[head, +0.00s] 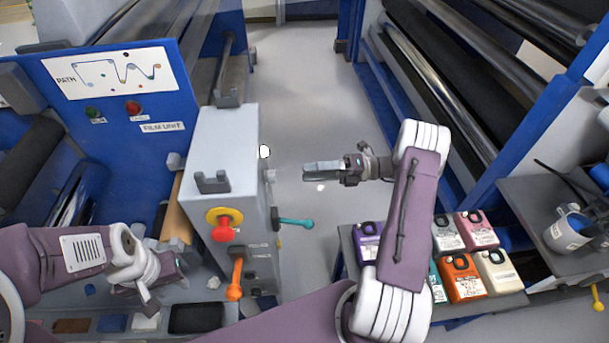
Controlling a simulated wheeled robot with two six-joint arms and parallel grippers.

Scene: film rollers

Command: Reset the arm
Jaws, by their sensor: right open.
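My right arm (405,215) comes up from the bottom middle and bends left at its white wrist joint. My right gripper (312,172) points left over the pale floor of the aisle, open with nothing between its fingers. It is right of the grey control box (225,145) and apart from it. My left arm (60,250) comes in from the left. My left gripper (162,286) is low, above the grey ledge in front of the film unit, left of the control box. Its fingers are small and partly hidden, so its opening is unclear.
The control box has a red button (224,233), an orange lever (235,280) and a teal lever (295,223). A blue film unit panel (150,115) stands left. The aisle floor (305,85) is clear.

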